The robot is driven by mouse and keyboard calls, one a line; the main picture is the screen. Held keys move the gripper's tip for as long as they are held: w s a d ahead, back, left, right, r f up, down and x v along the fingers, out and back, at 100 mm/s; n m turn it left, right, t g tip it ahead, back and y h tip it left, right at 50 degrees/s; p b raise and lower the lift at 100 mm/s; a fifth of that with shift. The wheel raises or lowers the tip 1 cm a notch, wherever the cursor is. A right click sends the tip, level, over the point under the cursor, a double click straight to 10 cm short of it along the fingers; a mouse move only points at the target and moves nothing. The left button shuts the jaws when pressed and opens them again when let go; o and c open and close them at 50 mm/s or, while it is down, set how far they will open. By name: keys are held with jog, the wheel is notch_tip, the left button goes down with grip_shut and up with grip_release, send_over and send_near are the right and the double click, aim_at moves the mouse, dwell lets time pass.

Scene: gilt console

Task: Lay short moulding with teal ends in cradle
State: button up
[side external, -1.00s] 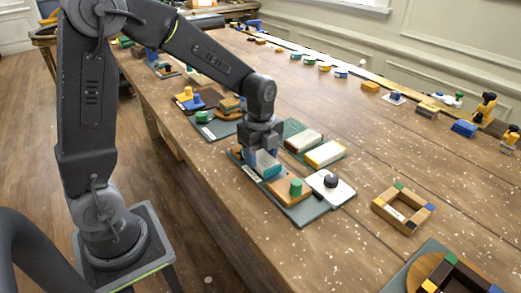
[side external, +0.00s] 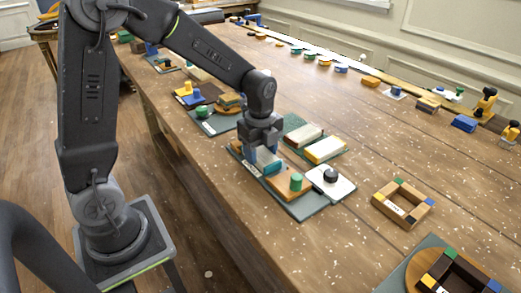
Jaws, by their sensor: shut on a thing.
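My gripper (side external: 262,153) points down over the green-grey board nearest the arm. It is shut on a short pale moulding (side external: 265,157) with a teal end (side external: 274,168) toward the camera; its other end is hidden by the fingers. The moulding is low over the board; I cannot tell whether it touches what lies below. An orange-brown block (side external: 282,183) with a green knob (side external: 296,182) sits on the same board, just in front of the moulding. I cannot clearly pick out the cradle; the area under the gripper is partly hidden.
A white plate with a black knob (side external: 331,175) lies right of the board. Cream and yellow blocks (side external: 325,149) lie on a mat behind. A square wooden frame with coloured corners (side external: 387,195) is farther right. Bare table (side external: 345,230) lies between it and the board.

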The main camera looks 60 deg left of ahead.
jog(key=o, duration=1)
notch_tip(320, 180, up, 14)
jog(key=shift+f, duration=0.1)
jog(key=s+d+n+t, duration=0.1)
jog(key=s+n+t, duration=0.1)
jog(key=s+n, duration=0.3)
jog(key=s+d+n+t, duration=0.1)
jog(key=s+n, duration=0.4)
jog(key=n, duration=0.2)
jog(key=s+d+n+t, duration=0.2)
jog(key=s+n, duration=0.4)
jog(key=shift+s+f+t, duration=0.1)
jog(key=shift+f+t, duration=0.1)
jog(key=shift+t, duration=0.1)
